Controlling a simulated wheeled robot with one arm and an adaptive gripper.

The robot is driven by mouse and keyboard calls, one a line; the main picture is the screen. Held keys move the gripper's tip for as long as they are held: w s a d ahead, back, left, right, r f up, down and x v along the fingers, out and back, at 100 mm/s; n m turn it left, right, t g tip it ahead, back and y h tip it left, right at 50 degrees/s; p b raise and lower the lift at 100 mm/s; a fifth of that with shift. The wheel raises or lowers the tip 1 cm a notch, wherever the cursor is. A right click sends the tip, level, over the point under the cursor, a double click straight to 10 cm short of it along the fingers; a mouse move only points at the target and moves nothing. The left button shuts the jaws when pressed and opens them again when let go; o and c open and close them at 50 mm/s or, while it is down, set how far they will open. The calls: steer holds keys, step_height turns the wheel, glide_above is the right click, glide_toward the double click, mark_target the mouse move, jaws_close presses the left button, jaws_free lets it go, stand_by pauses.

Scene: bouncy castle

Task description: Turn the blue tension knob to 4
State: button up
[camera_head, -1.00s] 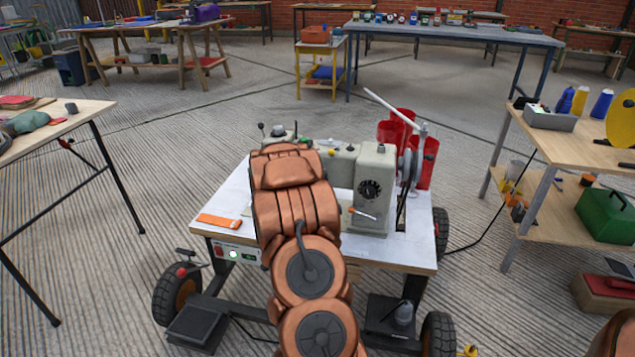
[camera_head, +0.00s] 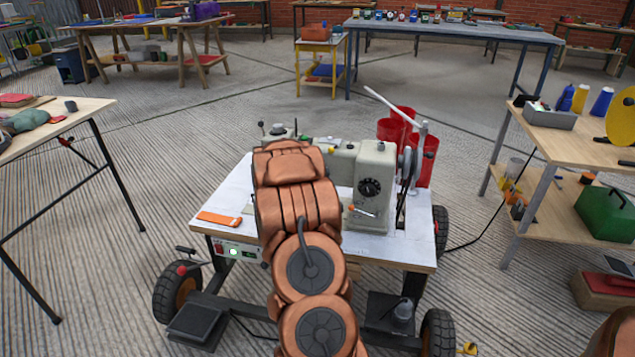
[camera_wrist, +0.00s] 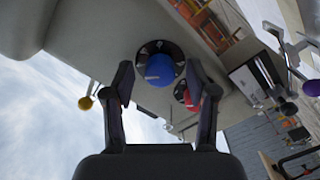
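The blue tension knob (camera_wrist: 160,70) shows in the wrist view, on a dark dial plate with light marks on the underside-looking face of the grey sewing machine (camera_wrist: 95,35). The marks are too small to read. A pale pointer mark shows on the knob. My gripper (camera_wrist: 159,80) is open, with one finger to each side of the blue knob in the picture; I see no clear contact. A red knob (camera_wrist: 187,98) on a similar dial sits to the right, partly behind the right finger. In the head view my arm hides the gripper and the blue knob; the sewing machine (camera_head: 374,165) stands on a white-topped table.
The white table (camera_head: 395,252) stands on wheels. An orange strip (camera_head: 219,219) lies on its left front. Red cylinders (camera_head: 428,160) stand behind the machine. A wooden bench (camera_head: 575,150) is at right, another table (camera_head: 60,125) at left.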

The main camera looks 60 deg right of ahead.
steer(key=v, duration=0.7)
steer(key=shift+a, duration=0.2)
steer(key=shift+s+r, duration=0.1)
stand_by(0.7)
